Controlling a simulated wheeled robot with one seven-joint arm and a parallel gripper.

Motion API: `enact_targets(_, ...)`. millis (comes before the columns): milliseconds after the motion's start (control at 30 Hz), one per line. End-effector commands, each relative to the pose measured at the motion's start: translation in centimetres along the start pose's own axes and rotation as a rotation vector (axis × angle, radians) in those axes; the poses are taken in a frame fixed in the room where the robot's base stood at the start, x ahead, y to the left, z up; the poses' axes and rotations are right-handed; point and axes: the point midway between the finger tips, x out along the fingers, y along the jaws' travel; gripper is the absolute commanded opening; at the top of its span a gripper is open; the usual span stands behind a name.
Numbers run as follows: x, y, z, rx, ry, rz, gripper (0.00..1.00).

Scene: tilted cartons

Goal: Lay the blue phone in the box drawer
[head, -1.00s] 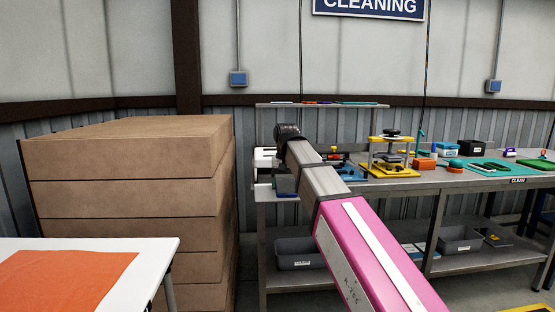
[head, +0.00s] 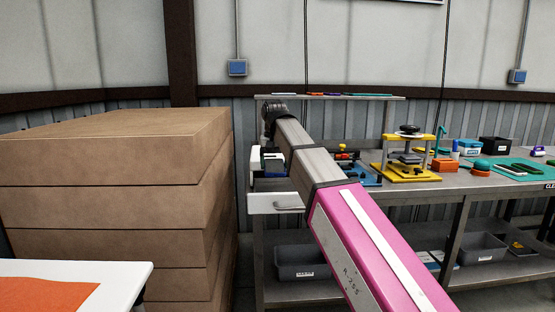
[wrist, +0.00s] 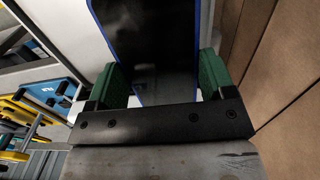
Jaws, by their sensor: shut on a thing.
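The blue phone (wrist: 148,40) shows in the wrist view as a dark slab with blue edges. It lies between the green finger pads of my gripper (wrist: 160,80), which is shut on it. In the head view my gripper (head: 271,160) is at the left end of the workbench, above a pale drawer front (head: 268,203) with a grey handle. A thin blue edge shows below the gripper there. My arm hides part of this area. I cannot tell from these views how far the drawer is open.
Stacked brown cartons (head: 115,160) stand close left of the gripper. The workbench (head: 440,184) carries a yellow press-like fixture (head: 408,173) and an orange box (head: 444,166). A narrow shelf (head: 340,97) runs behind. A white table (head: 125,278) with an orange cloth is at front left.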

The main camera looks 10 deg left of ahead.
Motion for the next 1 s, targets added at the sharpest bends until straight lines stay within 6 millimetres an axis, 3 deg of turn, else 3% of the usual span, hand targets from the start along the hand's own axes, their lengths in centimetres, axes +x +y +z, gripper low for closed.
enact_targets(267,0.9,0.0,0.1,0.0,-0.001,0.0,0.42)
enact_targets(1000,5.9,0.0,0.1,0.0,-0.001,0.0,0.42)
